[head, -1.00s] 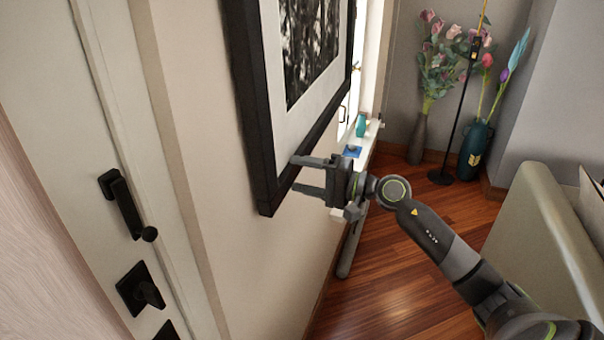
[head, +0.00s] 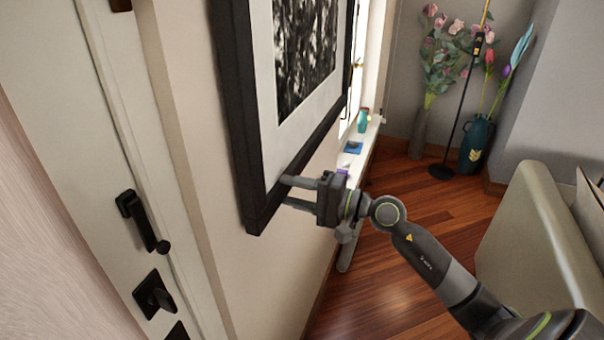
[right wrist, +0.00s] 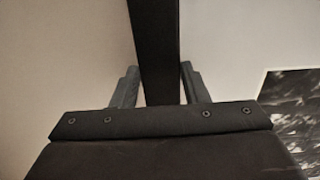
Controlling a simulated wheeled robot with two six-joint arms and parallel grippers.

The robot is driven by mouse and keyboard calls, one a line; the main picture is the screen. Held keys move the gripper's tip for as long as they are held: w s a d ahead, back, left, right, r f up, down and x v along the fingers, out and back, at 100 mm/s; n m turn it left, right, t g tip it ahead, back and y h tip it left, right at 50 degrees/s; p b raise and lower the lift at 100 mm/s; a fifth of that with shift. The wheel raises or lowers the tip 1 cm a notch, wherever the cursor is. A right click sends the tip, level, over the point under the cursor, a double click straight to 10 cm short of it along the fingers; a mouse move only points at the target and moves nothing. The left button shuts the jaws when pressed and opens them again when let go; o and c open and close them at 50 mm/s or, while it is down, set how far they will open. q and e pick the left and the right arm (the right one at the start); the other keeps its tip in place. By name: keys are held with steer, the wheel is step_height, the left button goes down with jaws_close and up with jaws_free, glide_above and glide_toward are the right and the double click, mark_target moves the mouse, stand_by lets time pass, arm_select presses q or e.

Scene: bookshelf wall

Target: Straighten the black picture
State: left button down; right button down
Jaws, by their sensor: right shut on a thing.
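The black picture (head: 233,110) hangs on the wall at the upper middle of the head view. It has a thick black frame, a white mat and a dark black-and-white print. My right gripper (head: 284,192) is at the frame's lower edge, near its bottom corner, and is shut on it. In the right wrist view, the black frame bar (right wrist: 155,45) runs between the two fingers of my right gripper (right wrist: 159,72), with wall on one side and mat and print on the other. The picture's top is out of view. My left gripper is not in view.
A white door with black handles (head: 140,220) is at the left. A narrow white ledge (head: 366,150) with small items is beyond the picture. Flower vases (head: 476,145) and a thin black stand are in the back corner. A pale sofa-like piece (head: 535,235) is at the right. Wooden floor is open between.

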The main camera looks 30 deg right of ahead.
steer(key=shift+s+a, duration=0.4)
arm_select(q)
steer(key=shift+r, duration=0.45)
arm_select(e)
steer(key=c, duration=0.8)
jaws_free()
steer(key=shift+r, duration=0.1)
